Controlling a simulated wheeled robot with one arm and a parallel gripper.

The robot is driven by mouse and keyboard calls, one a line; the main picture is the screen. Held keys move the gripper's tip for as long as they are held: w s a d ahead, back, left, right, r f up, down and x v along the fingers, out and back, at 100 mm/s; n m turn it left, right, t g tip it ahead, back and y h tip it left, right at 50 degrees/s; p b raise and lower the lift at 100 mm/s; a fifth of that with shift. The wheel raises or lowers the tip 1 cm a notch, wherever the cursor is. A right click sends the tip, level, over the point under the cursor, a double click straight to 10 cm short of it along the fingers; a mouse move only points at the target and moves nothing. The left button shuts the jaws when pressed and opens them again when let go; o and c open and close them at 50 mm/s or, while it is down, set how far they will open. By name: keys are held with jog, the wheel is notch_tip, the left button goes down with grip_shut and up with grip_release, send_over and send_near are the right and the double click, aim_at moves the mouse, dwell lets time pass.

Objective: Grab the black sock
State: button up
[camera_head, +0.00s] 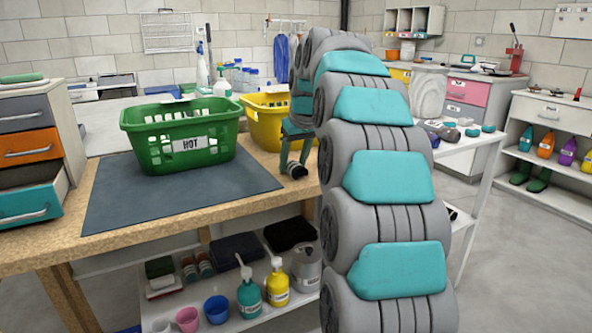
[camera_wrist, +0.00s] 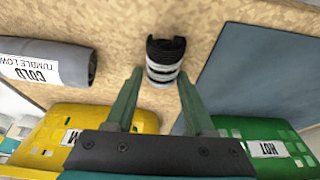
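A rolled black sock with pale stripes (camera_wrist: 165,60) sits on the wooden tabletop, between the green and yellow baskets and close to the dark mat. In the head view it shows small at the table's right side (camera_head: 296,171). My gripper (camera_wrist: 160,76) is open, with its two green fingers spread apart. In the wrist view the sock appears in line with the gap between the fingertips. In the head view my gripper (camera_head: 296,150) is right above the sock. I cannot tell whether the fingers touch it.
A green basket labelled HOT (camera_head: 180,132) stands on a dark mat (camera_head: 125,190). A yellow basket (camera_head: 262,120) is behind my gripper. A grey rolled item labelled COLD (camera_wrist: 45,62) is in the wrist view. Bottles and cups stand on the shelf below (camera_head: 238,325).

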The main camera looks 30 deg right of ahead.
grip_shut()
jog(key=shift+r, duration=0.2)
dwell(0.3)
